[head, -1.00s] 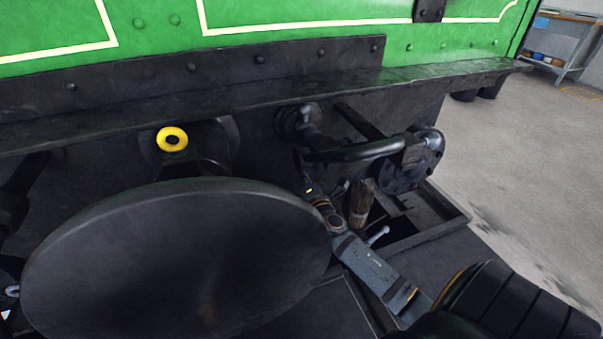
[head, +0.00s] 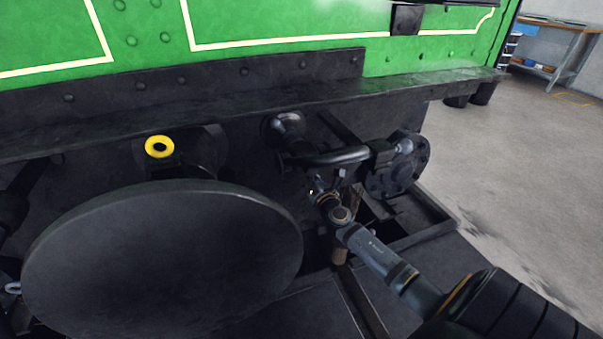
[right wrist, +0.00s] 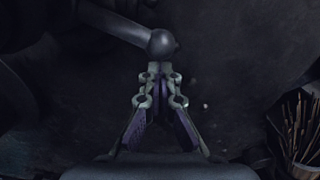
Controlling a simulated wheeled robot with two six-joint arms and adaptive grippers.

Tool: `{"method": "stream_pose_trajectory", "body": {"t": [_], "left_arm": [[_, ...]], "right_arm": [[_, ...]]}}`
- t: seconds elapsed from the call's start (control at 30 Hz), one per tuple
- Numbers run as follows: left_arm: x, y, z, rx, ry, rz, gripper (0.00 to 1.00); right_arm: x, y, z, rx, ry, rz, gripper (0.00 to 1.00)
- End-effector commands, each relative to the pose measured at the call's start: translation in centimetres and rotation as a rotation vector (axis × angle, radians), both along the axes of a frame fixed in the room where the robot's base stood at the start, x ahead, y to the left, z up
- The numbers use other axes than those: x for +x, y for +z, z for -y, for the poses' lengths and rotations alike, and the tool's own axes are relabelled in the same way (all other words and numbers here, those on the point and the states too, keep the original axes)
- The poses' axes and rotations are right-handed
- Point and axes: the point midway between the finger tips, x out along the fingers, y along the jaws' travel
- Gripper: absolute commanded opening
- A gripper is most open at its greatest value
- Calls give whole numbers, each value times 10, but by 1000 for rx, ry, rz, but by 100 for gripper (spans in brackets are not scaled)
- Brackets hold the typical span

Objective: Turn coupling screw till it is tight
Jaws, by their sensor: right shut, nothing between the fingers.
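A dark bar with a ball end (right wrist: 160,43) reaches in from the upper left in the right wrist view. It looks like the handle of the coupling screw, but the screw's thread is not clear. My right gripper (right wrist: 160,72) is shut and empty, its fingertips just below the ball in that picture; I cannot tell whether they touch it. In the head view my right gripper (head: 314,190) is close under a dark curved pipe (head: 335,158), right of the large round buffer plate (head: 165,250). The ball is not clear there. My left gripper is not in view.
The green tram body (head: 290,25) and its dark ledge (head: 250,108) stand above. A dark flange (head: 400,170) and an open tray edge (head: 432,205) lie right of my gripper. A bundle of thin sticks (right wrist: 300,130) is at the right in the wrist view.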

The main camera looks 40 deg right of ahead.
Motion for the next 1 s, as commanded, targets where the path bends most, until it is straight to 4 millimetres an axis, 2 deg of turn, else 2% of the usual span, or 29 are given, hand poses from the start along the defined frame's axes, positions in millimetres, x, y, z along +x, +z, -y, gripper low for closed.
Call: {"method": "stream_pose_trajectory", "body": {"t": [0.2,0.5,0.8,1.0], "left_arm": [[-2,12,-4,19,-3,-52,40],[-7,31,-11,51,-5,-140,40],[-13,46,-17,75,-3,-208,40],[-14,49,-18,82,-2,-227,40]], "right_arm": [[-5,17,23,-198,-1,-46,0],[-10,37,43,-419,-1,-98,0],[-12,49,53,-635,0,-149,0],[-13,52,54,-702,1,-165,0]]}}
